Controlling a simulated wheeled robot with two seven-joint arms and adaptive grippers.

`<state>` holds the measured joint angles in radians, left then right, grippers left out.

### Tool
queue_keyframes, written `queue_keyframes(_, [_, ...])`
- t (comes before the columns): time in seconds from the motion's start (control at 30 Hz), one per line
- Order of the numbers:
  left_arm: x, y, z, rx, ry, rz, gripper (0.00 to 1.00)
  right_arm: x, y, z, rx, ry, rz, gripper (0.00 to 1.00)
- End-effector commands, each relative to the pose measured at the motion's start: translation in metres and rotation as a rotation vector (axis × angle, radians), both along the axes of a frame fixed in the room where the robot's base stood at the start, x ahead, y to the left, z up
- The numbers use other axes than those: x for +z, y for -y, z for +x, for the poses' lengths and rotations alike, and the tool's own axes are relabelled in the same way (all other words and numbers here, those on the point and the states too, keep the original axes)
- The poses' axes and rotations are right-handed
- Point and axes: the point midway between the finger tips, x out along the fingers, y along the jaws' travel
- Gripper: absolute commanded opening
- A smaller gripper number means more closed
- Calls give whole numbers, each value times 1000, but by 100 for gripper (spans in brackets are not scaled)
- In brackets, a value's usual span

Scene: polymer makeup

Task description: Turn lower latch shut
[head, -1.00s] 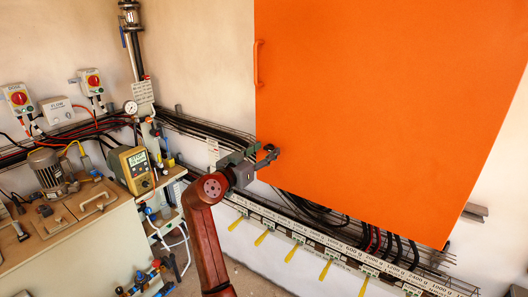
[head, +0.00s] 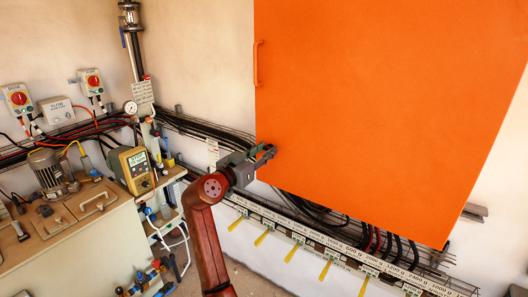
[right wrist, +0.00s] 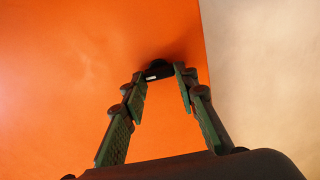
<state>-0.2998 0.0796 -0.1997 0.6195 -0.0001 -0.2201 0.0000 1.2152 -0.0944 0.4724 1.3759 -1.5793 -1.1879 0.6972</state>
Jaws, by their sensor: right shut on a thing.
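The large orange door panel (head: 380,90) is shut flat on the right, with an orange handle (head: 258,63) on its left side. My right gripper (head: 268,155) is at the door's lower left edge. In the right wrist view, the small black lower latch (right wrist: 157,70) stands out from the orange face between the tips of my right gripper (right wrist: 163,88). The gripper is shut on the latch. In the head view the fingers largely hide the latch, and its exact turn is hard to tell. My left gripper is not in view.
Black cables and a rail of weight labels (head: 320,238) run along the wall below the door. A bench (head: 70,245) with a motor (head: 47,172) and a yellow meter (head: 133,169) stands at the left. Bare wall lies left of the door.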

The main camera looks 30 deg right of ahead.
Motion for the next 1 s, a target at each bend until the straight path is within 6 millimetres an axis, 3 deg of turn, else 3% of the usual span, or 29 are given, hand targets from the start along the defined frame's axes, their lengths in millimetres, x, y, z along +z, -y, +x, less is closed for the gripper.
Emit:
queue_keyframes(0.37, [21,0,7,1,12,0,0,4,0,0,0,-133,-55,3])
queue_keyframes(1.0, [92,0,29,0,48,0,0,4,-1,3,0,-680,-282,3])
